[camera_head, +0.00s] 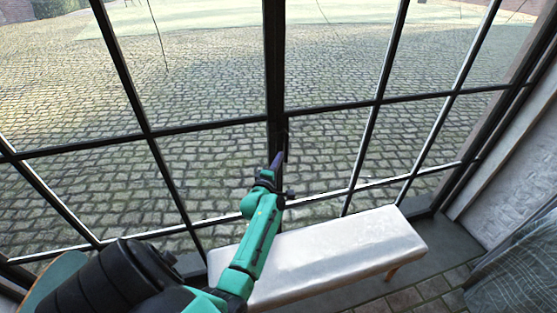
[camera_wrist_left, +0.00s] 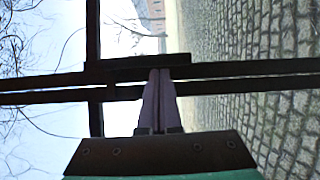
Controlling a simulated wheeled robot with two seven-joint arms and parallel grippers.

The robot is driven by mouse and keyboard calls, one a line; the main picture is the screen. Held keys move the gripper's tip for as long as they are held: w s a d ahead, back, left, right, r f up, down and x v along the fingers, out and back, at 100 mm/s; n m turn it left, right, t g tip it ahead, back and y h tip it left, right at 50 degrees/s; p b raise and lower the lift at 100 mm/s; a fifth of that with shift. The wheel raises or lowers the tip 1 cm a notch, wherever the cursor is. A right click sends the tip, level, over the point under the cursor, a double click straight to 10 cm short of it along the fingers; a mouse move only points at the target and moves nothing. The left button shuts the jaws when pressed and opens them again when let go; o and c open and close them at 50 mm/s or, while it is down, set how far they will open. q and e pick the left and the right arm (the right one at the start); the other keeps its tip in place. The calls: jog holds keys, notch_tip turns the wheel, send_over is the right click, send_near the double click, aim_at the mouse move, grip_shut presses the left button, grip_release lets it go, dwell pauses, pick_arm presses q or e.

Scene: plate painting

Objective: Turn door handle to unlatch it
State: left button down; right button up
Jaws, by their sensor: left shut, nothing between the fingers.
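My left gripper (camera_head: 278,159) reaches up to the dark metal frame of a large glazed door or window (camera_head: 274,60). Its purple fingers are together with nothing between them. In the left wrist view the closed fingertips (camera_wrist_left: 160,73) overlap the lower edge of a short dark bar (camera_wrist_left: 145,61), which looks like the door handle, lying along the frame. I cannot tell whether they touch it. In the head view the handle cannot be made out clearly. My right gripper is not in view.
A white-topped bench (camera_head: 345,250) stands below the glazing, under and right of my left arm. A grey-blue curtain (camera_head: 520,275) hangs at the lower right. Cobbled paving (camera_head: 210,80) shows through the panes. Brick floor (camera_head: 425,290) is visible right of the bench.

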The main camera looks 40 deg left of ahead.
pick_arm(q)
jog(key=shift+w+d+f+n+b, duration=0.2)
jog(key=shift+n+b, duration=0.1)
jog(key=shift+b, duration=0.3)
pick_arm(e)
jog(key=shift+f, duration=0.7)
